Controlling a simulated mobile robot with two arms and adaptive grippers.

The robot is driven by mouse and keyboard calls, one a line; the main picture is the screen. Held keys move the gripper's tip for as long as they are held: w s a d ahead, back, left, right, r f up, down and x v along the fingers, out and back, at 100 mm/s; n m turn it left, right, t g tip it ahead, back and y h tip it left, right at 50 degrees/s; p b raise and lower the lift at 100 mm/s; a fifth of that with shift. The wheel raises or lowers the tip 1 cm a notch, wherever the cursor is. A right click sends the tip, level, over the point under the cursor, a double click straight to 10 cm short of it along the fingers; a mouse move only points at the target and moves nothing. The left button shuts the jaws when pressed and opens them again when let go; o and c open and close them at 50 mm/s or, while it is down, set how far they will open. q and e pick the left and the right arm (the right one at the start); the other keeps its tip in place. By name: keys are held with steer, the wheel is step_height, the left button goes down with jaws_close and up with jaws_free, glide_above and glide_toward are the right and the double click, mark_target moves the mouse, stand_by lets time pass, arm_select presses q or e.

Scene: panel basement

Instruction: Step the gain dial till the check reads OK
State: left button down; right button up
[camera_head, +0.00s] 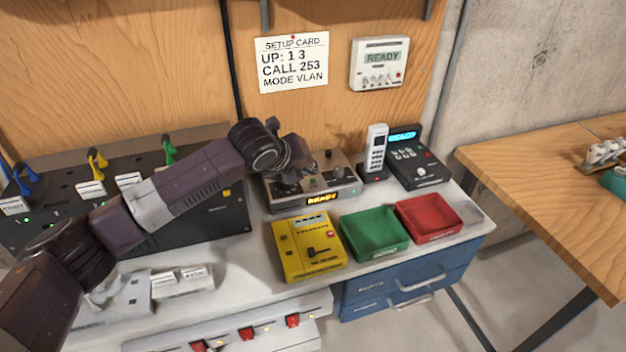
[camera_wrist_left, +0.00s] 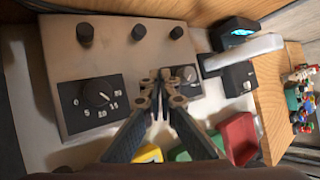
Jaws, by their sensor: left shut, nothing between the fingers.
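The grey unit (camera_head: 350,188) on the bench has several dark knobs and an amber display (camera_head: 320,199) reading READY. In the left wrist view its top (camera_wrist_left: 125,62) carries a large numbered dial (camera_wrist_left: 97,94) and a smaller knob (camera_wrist_left: 187,74); I cannot read which one is the gain dial. My left gripper (camera_head: 300,167) is over the unit and partly hides it. In the left wrist view the fingers (camera_wrist_left: 163,82) are shut and empty, close beside the smaller knob; I cannot tell whether they touch it. No OK shows on any display. My right gripper is out of view.
A yellow tester (camera_head: 300,262), green tray (camera_head: 365,247) and red tray (camera_head: 440,232) line the front. A white handset (camera_head: 376,150) and dark terminal (camera_head: 425,172) stand right. A wall box (camera_head: 380,75) reads READY beside the setup card (camera_head: 294,85). A lever panel (camera_head: 130,195) is left.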

arm_select(q)
steer(key=shift+f, duration=0.15)
stand_by(0.3)
steer(key=shift+f, duration=0.25)
steer(key=shift+f, duration=0.15)
steer(key=shift+f, duration=0.35)
stand_by(0.6)
steer(key=shift+r+p, duration=0.1)
steer(key=shift+p, duration=0.25)
steer(key=shift+r+p, duration=0.75)
steer(key=shift+p, duration=0.15)
